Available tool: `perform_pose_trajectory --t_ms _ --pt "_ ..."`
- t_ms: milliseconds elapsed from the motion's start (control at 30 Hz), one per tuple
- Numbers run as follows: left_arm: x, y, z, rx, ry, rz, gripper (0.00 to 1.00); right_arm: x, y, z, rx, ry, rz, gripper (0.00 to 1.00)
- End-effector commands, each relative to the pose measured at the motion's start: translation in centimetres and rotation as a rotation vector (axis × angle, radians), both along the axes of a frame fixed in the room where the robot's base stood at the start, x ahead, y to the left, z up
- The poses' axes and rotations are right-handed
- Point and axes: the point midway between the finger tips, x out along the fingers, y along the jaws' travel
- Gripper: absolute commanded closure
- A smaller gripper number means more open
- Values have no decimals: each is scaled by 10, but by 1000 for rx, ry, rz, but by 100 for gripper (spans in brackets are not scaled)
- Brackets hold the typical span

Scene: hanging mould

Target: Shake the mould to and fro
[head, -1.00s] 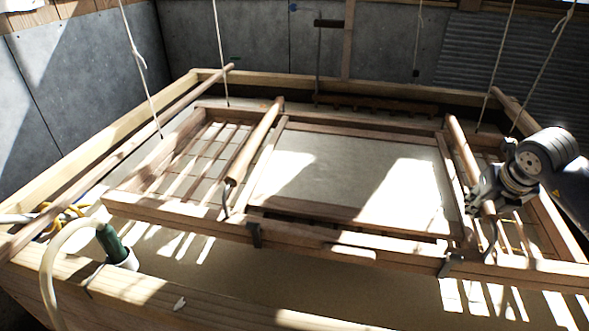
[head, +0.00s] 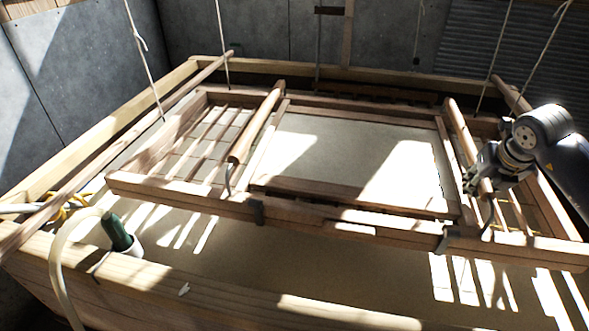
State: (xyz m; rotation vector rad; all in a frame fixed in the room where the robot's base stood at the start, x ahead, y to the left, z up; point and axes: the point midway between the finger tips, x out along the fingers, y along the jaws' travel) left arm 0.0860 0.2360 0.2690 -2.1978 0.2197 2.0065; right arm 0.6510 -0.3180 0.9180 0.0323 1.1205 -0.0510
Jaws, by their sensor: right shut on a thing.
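The mould (head: 345,228) is a wooden frame with a pale screen area (head: 352,160) in its middle, hung on cords above the vat. Two round wooden handles cross it, a left handle (head: 257,124) and a right handle (head: 461,136). My right gripper (head: 484,187) is shut on the near part of the right handle, and its fingers are partly hidden by the wrist and shadow. The left handle has nothing on it. My left gripper is not in view.
The wooden vat wall (head: 190,295) runs along the front and sides, close to the mould. A green-and-white fitting (head: 119,235) with a pale hose (head: 62,255) stands at the near left. Cords (head: 145,60) rise from the side poles. Grey walls stand behind.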

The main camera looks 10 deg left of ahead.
Motion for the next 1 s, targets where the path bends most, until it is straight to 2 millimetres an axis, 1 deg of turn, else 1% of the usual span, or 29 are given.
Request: perform_pose_trajectory --t_ms 33,100,200,500,567,900,1000 --pt "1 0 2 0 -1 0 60 8 0 1 1 0 -2 100" --pt "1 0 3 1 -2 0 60 17 0 1 2 -2 -1 100" --pt "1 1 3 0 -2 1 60 23 -1 1 0 -1 0 100" --pt "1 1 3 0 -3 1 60 22 -1 0 -1 -1 0 100" --pt "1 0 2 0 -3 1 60 18 -2 -1 -2 -2 1 100" --pt "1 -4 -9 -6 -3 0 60 -40 1 -3 -3 0 1 100" --pt "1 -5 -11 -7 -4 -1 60 -52 2 -2 -2 0 0 100"
